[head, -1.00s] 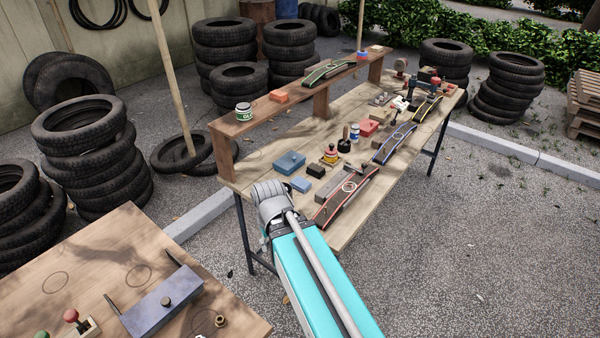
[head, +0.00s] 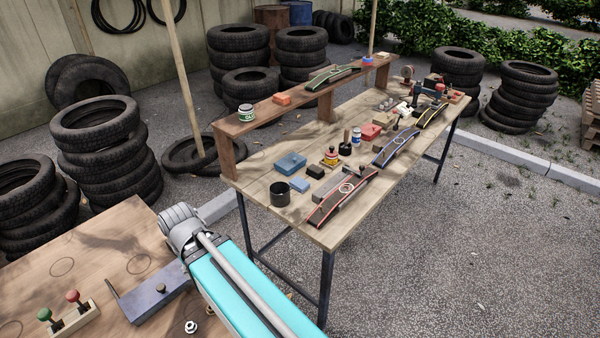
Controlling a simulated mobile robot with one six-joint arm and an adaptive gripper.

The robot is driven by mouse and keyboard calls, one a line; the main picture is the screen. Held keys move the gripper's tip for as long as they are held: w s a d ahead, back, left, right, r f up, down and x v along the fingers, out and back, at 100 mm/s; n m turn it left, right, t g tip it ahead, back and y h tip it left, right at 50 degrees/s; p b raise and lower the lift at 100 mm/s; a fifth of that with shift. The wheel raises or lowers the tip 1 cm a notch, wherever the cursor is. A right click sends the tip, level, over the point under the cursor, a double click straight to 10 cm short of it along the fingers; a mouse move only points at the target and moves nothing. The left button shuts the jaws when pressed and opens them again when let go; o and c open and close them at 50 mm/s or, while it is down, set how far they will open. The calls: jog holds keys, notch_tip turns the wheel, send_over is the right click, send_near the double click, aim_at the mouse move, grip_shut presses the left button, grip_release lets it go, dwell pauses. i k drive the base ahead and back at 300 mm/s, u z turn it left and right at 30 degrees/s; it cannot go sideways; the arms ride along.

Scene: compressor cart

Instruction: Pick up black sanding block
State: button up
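A small black block (head: 315,171), which looks like the black sanding block, lies on the wooden workbench (head: 262,190) near its left end. It sits between a blue box and a yellow-and-red item, just behind a light blue block (head: 300,185). Nothing covers it. My teal arm reaches up from the bottom of the head view, with its grey joint over the nearer table. My gripper does not show, so its opening cannot be seen.
A black cup (head: 280,193) stands at the bench's near left corner, beside the blue box (head: 290,163). Red-edged curved tool (head: 342,197) lies along the front edge. A raised shelf (head: 270,113) runs behind. The nearer table (head: 85,235) is at lower left.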

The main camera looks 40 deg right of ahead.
aim_at(314, 171)
jog(key=u, duration=0.45)
jog(key=k, duration=0.9)
jog(key=z, duration=1.5)
jog(key=i, duration=0.55)
jog(key=z, duration=0.05)
